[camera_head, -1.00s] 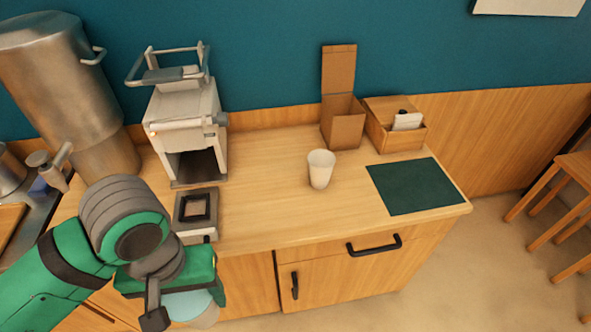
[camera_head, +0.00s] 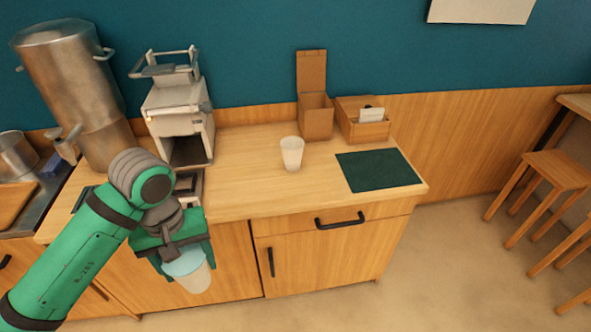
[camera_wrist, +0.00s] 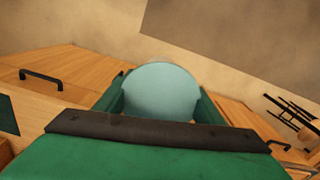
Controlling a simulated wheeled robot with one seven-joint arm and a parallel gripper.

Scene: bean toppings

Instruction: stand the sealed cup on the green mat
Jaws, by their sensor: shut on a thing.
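The sealed cup (camera_head: 195,276) has a pale blue top and a whitish body. My gripper (camera_head: 186,255) is shut on it and holds it in front of the counter's cabinet doors, below the level of the counter top. In the wrist view the cup's round blue lid (camera_wrist: 160,92) shows between the green fingers. The dark green mat (camera_head: 378,170) lies flat and bare at the right end of the counter. A corner of it also shows in the wrist view (camera_wrist: 8,117) at the left edge.
A white open-looking cup (camera_head: 292,153) stands on the counter left of the mat. A cardboard box (camera_head: 315,117) and a wooden box (camera_head: 362,128) stand behind. A sealing machine (camera_head: 178,122) and a metal urn (camera_head: 75,85) stand left. The counter between cup and mat is clear.

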